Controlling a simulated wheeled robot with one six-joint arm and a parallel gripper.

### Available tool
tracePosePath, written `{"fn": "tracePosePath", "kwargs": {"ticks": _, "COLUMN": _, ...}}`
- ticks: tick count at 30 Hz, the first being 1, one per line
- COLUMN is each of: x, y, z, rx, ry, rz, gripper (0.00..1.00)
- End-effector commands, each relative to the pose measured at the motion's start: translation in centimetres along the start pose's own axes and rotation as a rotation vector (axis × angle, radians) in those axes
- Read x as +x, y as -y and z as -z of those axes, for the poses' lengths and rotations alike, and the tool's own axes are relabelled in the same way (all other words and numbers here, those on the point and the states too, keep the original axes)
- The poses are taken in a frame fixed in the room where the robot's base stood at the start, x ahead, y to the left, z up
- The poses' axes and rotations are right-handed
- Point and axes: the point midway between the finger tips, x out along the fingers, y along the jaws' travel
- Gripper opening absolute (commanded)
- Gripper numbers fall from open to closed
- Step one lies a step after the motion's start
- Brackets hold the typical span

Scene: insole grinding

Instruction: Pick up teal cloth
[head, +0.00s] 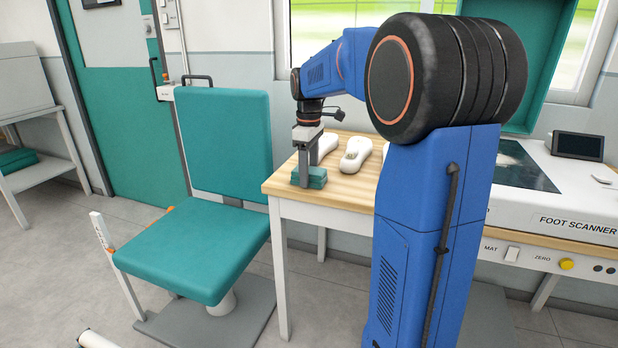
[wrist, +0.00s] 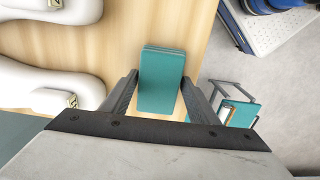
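The teal cloth (head: 317,178) is a small folded stack at the near left corner of the wooden table. My gripper (head: 305,183) points straight down at it, with a finger at its left side. In the wrist view the cloth (wrist: 161,85) lies between the two fingertips of my gripper (wrist: 160,78), one along each long side. The fingertips are very close to its edges, and I cannot tell whether they press on it. The cloth appears to rest on the tabletop.
White foot-shaped pieces (head: 355,155) stand on the wooden table (head: 340,190) just right of my gripper. A teal chair (head: 195,250) is left of the table. A foot scanner (head: 570,205) is at the right. The table edge is close beside the cloth.

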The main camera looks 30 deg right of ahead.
Motion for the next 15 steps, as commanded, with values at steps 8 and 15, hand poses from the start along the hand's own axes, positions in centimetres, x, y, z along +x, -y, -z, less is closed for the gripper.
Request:
{"fn": "tracePosePath", "kwargs": {"ticks": 8, "x": 0.0, "y": 0.0, "z": 0.0, "rx": 0.000, "ry": 0.000, "rz": 0.000, "gripper": 0.28}}
{"fn": "tracePosePath", "kwargs": {"ticks": 15, "x": -1.0, "y": 0.0, "z": 0.0, "rx": 0.000, "ry": 0.000, "rz": 0.000, "gripper": 0.28}}
